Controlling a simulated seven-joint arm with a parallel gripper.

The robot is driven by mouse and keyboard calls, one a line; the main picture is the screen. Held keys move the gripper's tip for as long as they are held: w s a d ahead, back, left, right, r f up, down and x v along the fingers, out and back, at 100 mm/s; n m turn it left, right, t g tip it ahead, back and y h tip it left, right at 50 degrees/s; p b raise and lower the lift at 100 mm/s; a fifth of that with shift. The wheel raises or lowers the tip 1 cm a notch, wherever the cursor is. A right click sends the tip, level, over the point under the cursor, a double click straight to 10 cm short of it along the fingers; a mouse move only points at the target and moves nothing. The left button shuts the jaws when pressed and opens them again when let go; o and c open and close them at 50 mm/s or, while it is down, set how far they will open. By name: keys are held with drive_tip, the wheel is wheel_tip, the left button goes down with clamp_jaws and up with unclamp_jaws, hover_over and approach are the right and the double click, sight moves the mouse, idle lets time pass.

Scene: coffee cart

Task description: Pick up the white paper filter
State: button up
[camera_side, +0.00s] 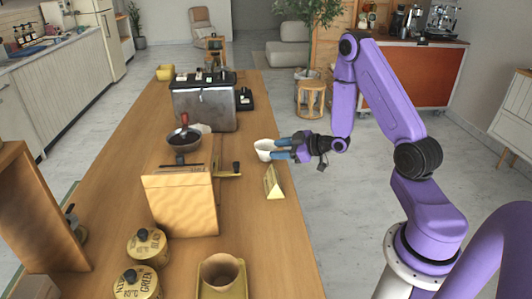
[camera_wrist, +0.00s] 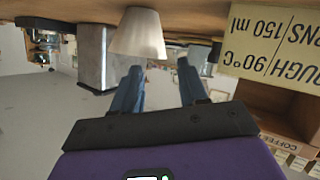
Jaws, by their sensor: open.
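The white paper filter (camera_side: 264,147) is a pale cone near the right edge of the wooden table in the side view. In the wrist view, which looks upside down, the filter (camera_wrist: 138,36) is ahead of the left finger's tip. My gripper (camera_side: 277,149) has its blue fingers level, pointing left at the filter from the table's right edge. In the wrist view the fingers of my gripper (camera_wrist: 160,68) are spread apart with nothing between them. The filter sits toward the left finger; whether that finger touches it I cannot tell.
A yellow tent card (camera_side: 273,182) stands close in front of the filter; it is large at right in the wrist view (camera_wrist: 275,45). A wooden box stand (camera_side: 180,195), a grey metal machine (camera_side: 205,108), tins (camera_side: 147,245) and a brown cup (camera_side: 219,272) crowd the table.

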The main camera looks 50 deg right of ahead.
sight(259, 151)
drive_tip(key=shift+x, duration=3.1)
clamp_jaws()
